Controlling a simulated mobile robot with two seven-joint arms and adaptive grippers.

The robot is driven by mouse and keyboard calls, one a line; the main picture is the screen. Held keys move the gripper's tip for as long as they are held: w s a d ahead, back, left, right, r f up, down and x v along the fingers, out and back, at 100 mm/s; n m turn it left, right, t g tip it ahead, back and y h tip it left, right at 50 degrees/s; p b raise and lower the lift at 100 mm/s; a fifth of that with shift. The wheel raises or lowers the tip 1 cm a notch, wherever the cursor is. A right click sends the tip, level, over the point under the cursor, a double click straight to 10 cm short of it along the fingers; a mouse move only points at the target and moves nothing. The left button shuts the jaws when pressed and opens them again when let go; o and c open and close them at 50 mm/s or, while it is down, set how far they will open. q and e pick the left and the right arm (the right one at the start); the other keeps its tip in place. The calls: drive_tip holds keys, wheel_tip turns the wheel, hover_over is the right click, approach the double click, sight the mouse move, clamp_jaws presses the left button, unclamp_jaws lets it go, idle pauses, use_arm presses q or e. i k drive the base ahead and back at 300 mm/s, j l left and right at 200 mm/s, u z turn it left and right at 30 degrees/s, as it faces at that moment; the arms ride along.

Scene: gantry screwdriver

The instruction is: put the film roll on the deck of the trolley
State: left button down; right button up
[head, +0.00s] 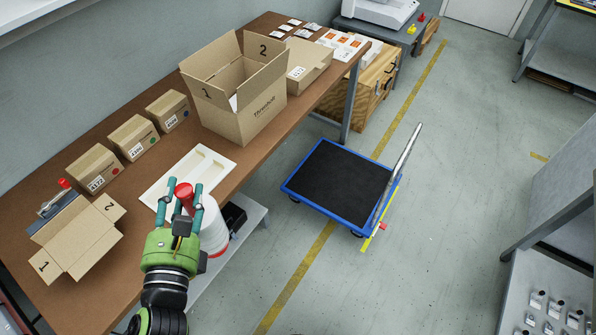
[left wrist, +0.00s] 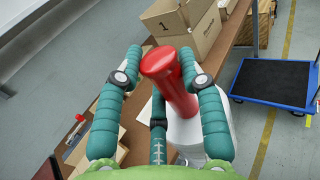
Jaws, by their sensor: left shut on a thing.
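The film roll (head: 214,228) is a white cylinder with a red handle (head: 184,193) on top. My left gripper (head: 183,188) is shut around the red handle, and the white body hangs beside the front edge of the workbench. In the left wrist view my left gripper (left wrist: 165,80) has its fingers on both sides of the red handle (left wrist: 168,82), with the white film roll (left wrist: 188,135) partly hidden below. The blue trolley (head: 308,160) stands on the floor to the right of the bench, its black deck (head: 340,182) empty. My right gripper is not in view.
The brown workbench (head: 60,250) carries a large open carton (head: 245,115), smaller boxes (head: 133,138), a white tray (head: 200,163) and an open box (head: 80,240). A lower shelf (head: 245,228) holds a black item.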

sight(334, 160)
drive_tip(key=z, duration=1.2)
drive_tip(key=i+j+z, duration=0.5)
drive_tip(key=i+j, duration=0.15)
drive_tip(key=j, duration=0.25)
drive_tip(key=i+j, duration=0.35)
drive_tip(key=j, duration=0.15)
